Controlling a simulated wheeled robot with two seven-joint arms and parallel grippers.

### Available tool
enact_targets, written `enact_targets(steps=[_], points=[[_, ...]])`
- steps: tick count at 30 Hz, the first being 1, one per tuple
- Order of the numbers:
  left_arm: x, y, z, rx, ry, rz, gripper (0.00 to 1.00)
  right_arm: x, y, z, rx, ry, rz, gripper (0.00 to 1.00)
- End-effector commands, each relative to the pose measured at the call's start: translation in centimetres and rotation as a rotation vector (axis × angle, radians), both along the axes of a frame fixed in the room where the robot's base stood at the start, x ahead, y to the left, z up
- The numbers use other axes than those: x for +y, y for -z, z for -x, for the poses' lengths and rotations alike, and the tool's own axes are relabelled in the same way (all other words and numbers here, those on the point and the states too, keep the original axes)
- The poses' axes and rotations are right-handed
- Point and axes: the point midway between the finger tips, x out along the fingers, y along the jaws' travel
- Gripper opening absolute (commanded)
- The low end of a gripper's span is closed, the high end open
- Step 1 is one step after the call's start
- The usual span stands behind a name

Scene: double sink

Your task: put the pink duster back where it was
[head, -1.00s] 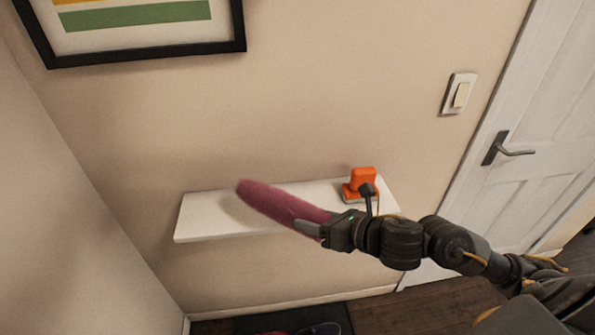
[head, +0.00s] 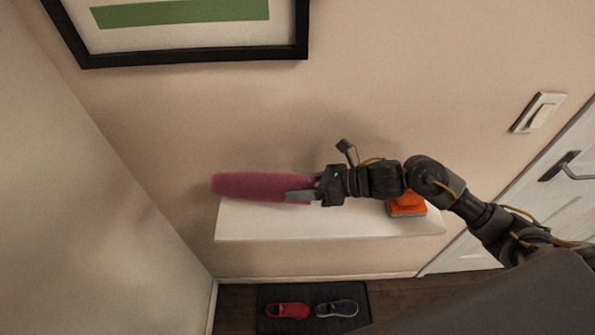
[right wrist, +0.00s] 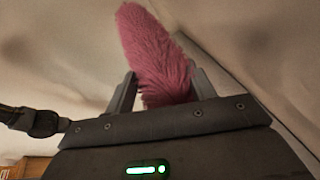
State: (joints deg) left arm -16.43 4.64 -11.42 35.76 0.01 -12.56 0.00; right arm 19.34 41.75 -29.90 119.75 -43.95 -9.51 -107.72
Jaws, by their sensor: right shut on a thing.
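The pink duster (head: 250,185) is fluffy and long, held level above the left part of a white wall shelf (head: 300,226). My right gripper (head: 300,190) is shut on its right end, and the duster points left from the fingers. In the right wrist view the duster (right wrist: 155,50) rises between the two fingers of the right gripper (right wrist: 160,90). I cannot tell whether the duster touches the shelf. My left gripper is in neither view.
An orange object (head: 408,203) stands on the shelf's right part, partly behind my arm. A framed picture (head: 190,50) hangs above. A light switch (head: 540,113) and white door (head: 570,200) are at right. Red and dark shoes (head: 288,310) lie on a dark mat (head: 312,290) below.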

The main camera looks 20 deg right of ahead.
Motion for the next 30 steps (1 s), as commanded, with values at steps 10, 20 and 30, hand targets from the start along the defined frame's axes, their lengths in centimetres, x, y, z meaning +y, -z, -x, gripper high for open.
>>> enact_targets(steps=[10, 20, 30], points=[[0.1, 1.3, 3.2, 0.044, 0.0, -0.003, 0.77, 0.5, 2.1, -0.2, 0.001, -0.008, -0.002, 0.28], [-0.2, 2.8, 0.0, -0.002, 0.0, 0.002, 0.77, 0.3, 5.5, -0.1, 0.0, -0.005, -0.001, 0.28], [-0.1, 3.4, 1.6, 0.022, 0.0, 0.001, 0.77, 0.3, 6.8, -0.1, -0.001, -0.003, -0.001, 0.27]])
